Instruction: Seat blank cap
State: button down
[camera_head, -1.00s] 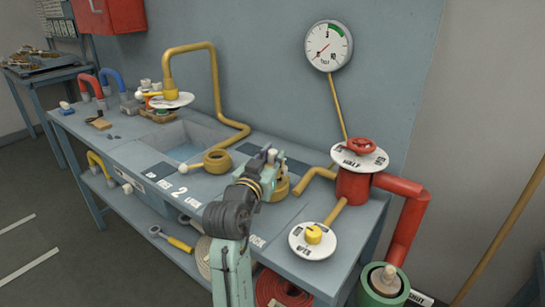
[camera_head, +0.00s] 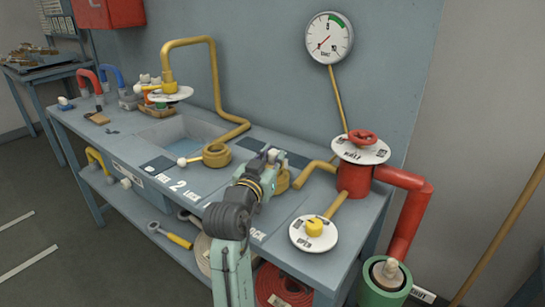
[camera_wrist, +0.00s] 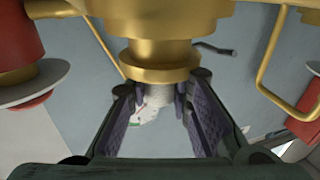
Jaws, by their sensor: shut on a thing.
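My gripper (camera_head: 270,158) is at the right part of the bench, over a brass-yellow fitting (camera_head: 283,181). Whether the collar belongs to the cap or to the fitting, and whether there is a gap, I cannot tell. In the head view the gripper and wrist hide most of the held part.
A red valve body (camera_head: 353,180) with a white disc stands close on the right. A white dial (camera_head: 302,241) with a yellow knob is in front of it. A yellow ring (camera_head: 217,157) with a white ball handle lies left. A gauge (camera_head: 329,38) hangs on the wall.

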jog(key=shift+f, duration=0.25)
jog(key=c, duration=1.4)
grip_release()
jog(key=shift+o, duration=0.2)
jog(key=v, duration=1.2)
